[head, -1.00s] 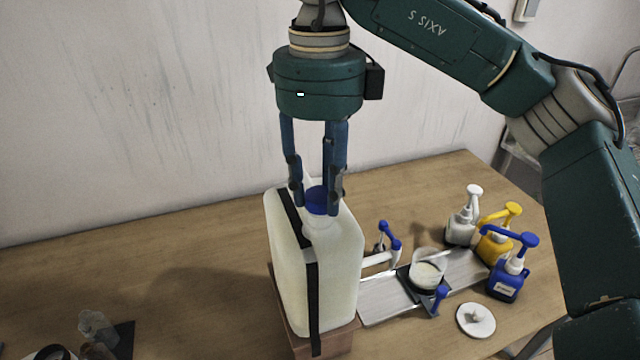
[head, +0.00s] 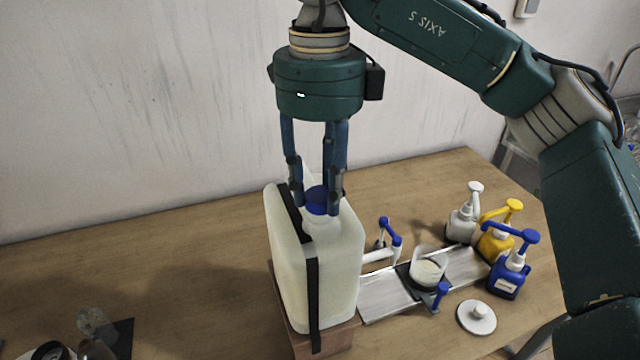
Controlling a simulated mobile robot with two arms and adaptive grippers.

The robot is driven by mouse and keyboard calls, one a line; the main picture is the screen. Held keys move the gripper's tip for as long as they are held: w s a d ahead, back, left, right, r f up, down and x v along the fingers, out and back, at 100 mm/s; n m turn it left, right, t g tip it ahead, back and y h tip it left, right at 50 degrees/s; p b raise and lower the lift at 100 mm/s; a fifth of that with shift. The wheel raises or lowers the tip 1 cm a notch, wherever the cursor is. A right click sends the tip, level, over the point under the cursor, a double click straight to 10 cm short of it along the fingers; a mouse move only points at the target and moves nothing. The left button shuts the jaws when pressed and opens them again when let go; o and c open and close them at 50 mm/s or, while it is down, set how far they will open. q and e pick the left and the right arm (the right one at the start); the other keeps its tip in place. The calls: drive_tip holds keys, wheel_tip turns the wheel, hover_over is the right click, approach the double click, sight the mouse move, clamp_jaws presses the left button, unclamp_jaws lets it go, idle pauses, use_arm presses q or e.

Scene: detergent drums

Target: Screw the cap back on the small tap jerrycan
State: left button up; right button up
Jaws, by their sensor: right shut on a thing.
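The small tap jerrycan (head: 335,270) is a translucent white canister with a black strap, standing on a wooden block (head: 328,343) in the middle of the head view. Its blue cap (head: 317,201) sits at the mouth on top; I cannot tell how far it is threaded. My right gripper (head: 316,203) points straight down from above, its fingers shut on the cap from both sides. The jerrycan's tap (head: 384,252), white with a blue handle, sticks out to the right. My left gripper is not in view.
Right of the jerrycan, a cup (head: 428,268) stands on a dark plate over a metal tray (head: 385,300). White, yellow (head: 497,245) and blue (head: 506,280) pump bottles stand beyond. A white disc (head: 476,318) lies in front. Clear items are at the lower left. The left table area is mostly free.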

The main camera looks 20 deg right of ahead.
drive_tip(key=shift+f+b, duration=0.5)
drive_tip(key=shift+f, duration=0.2)
idle(1.1)
drive_tip(key=shift+f+m, duration=0.1)
drive_tip(key=shift+m, duration=0.7)
drive_tip(key=m+b, duration=0.1)
drive_tip(key=m, duration=0.3)
drive_tip(key=m+b, duration=0.1)
drive_tip(key=m, duration=0.2)
drive_tip(key=shift+f, duration=0.1)
drive_tip(key=shift+m, duration=1.4)
